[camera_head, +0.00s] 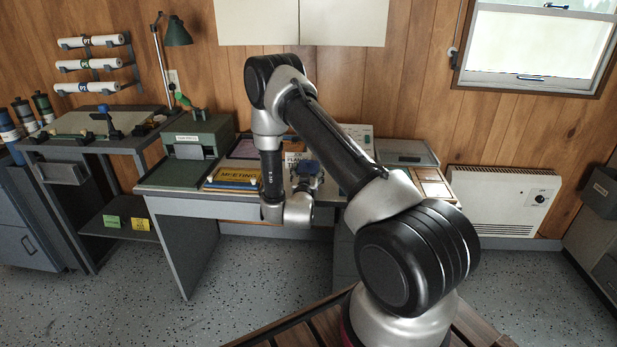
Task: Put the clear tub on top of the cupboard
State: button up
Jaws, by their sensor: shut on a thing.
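My gripper (305,182) is over the middle of the desk, beyond my wrist and small in view. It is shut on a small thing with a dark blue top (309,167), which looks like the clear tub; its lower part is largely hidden. I cannot tell if it touches the desk. A pale two-door cupboard (300,22) hangs on the wall above the desk, its top cut off by the picture edge.
The desk (185,205) carries a green box (198,140), a yellow sign (240,174) and a grey tray (407,153) at back right. A green lamp (177,32) stands on the left bench. A white heater (505,200) is at right.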

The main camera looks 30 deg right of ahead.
jog(key=shift+f, duration=0.75)
jog(key=shift+f, duration=0.15)
jog(key=o, duration=1.3)
jog(key=shift+c, duration=0.2)
